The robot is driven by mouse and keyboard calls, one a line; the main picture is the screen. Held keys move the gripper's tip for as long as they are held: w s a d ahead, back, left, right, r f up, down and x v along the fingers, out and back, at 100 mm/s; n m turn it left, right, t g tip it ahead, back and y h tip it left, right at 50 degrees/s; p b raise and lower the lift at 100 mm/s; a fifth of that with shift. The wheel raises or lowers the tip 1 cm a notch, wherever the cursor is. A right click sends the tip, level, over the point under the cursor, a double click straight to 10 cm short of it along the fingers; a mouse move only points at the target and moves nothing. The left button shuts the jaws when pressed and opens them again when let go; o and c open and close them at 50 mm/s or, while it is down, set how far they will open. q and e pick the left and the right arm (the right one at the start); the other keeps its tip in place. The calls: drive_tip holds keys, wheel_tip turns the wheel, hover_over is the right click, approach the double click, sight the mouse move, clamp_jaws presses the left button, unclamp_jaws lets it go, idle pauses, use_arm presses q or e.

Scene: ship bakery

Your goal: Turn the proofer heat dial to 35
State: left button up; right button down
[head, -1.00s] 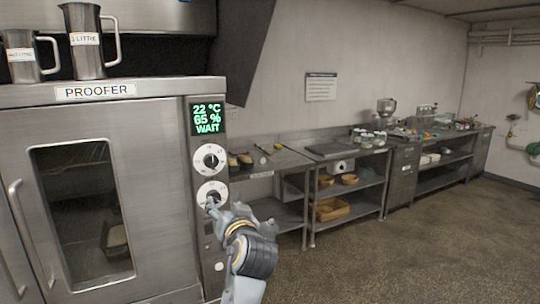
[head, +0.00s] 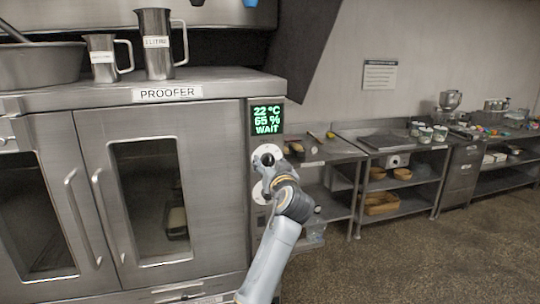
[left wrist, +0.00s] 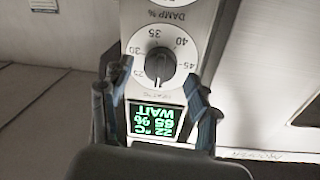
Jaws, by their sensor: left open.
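The proofer (head: 215,115) is a steel cabinet with a control strip on its right side. Its green display (head: 267,119) reads 22 °C, 65 % and WAIT; it shows upside down in the left wrist view (left wrist: 157,120). The heat dial (left wrist: 159,65) is a white disc with a dark knob beside the display. Marks including 25, 35, 40 and 45 show; I cannot tell its exact setting. My left gripper (left wrist: 157,88) is open, its fingers apart on either side of the dial's display end. In the head view the left gripper (head: 270,163) partly covers this upper dial.
A lower white dial (head: 260,192) sits under the heat dial, partly behind my left arm. Labelled steel jugs (head: 158,45) and a large bowl (head: 38,65) stand on the proofer. Steel worktables (head: 318,150) line the wall at right. Open floor lies in front.

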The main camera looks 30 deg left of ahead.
use_arm(q)
drive_tip(key=shift+w+a, duration=0.4)
drive_tip(key=shift+a, duration=0.05)
use_arm(e)
drive_tip(key=shift+r, duration=0.25)
drive_tip(key=shift+s, duration=0.1)
use_arm(q)
drive_tip(key=shift+d, duration=0.1)
drive_tip(key=c, duration=1.2)
